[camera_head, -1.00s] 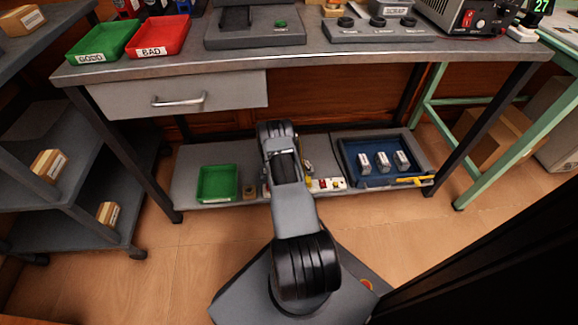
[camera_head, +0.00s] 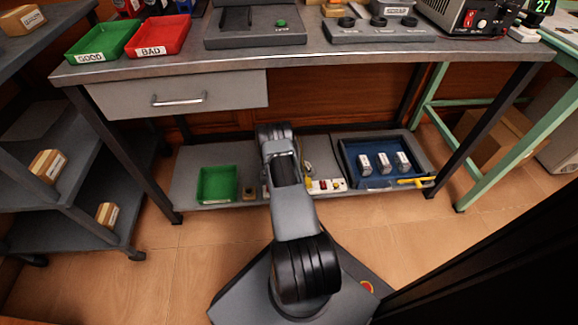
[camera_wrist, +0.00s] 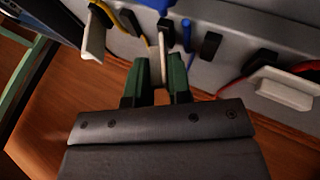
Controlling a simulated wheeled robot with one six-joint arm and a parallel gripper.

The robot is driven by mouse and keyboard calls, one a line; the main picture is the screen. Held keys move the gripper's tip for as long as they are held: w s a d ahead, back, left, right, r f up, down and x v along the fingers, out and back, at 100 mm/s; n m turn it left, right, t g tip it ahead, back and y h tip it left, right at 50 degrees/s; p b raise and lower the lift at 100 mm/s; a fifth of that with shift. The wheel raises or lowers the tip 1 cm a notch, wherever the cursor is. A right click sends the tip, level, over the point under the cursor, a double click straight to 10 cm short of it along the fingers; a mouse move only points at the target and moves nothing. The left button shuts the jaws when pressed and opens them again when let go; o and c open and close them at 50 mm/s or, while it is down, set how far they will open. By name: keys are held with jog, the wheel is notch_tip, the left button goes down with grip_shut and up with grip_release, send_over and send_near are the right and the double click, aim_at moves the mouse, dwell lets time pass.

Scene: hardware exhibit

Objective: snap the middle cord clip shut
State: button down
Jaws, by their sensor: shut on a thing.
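My gripper (camera_wrist: 160,78), with two green fingertips, is in the wrist view. It is closed on a narrow pale piece, seen edge-on, which looks like the middle cord clip (camera_wrist: 161,48). A blue cord (camera_wrist: 187,36) runs close by. To the left is another white clip piece (camera_wrist: 93,38) with a yellow cord. To the right is a white clip piece (camera_wrist: 286,92) with a red cord (camera_wrist: 262,57). The fingers hide the lower part of the middle clip, so I cannot tell if it is latched. In the head view my arm hides the gripper.
The lower shelf bears a green tray (camera_head: 203,197) to the left of my arm and a blue tray (camera_head: 350,176) with three metal pieces to the right. Small items (camera_head: 326,185) lie between. The bench top (camera_head: 300,58) overhangs the shelf. Dark blocks (camera_wrist: 211,46) sit on the grey panel.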

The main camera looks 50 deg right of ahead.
jog(key=shift+w+a+f+g+h+b, duration=0.15)
jog(key=shift+f+g+h+b, duration=0.3)
jog(key=shift+b, duration=0.4)
jog(key=shift+w+h+b, duration=0.1)
jog(key=shift+h+b, duration=0.25)
jog(key=shift+b, duration=0.15)
jog(key=shift+w+a+r+n+g+h, duration=0.15)
jog(key=shift+n+g+h, duration=0.1)
jog(key=shift+g+h, duration=0.2)
jog(key=shift+s+r+n+g+h, duration=0.1)
jog(key=shift+n+g+h, duration=0.2)
jog(key=shift+h, duration=0.15)
jog(key=c, duration=1.1)
grip_release()
jog(key=shift+w+a, duration=0.1)
jog(key=shift+a, duration=0.15)
jog(key=p+v, duration=0.5)
jog(key=v, duration=0.8)
jog(key=shift+a+r+p, duration=0.2)
jog(key=shift+p, duration=0.15)
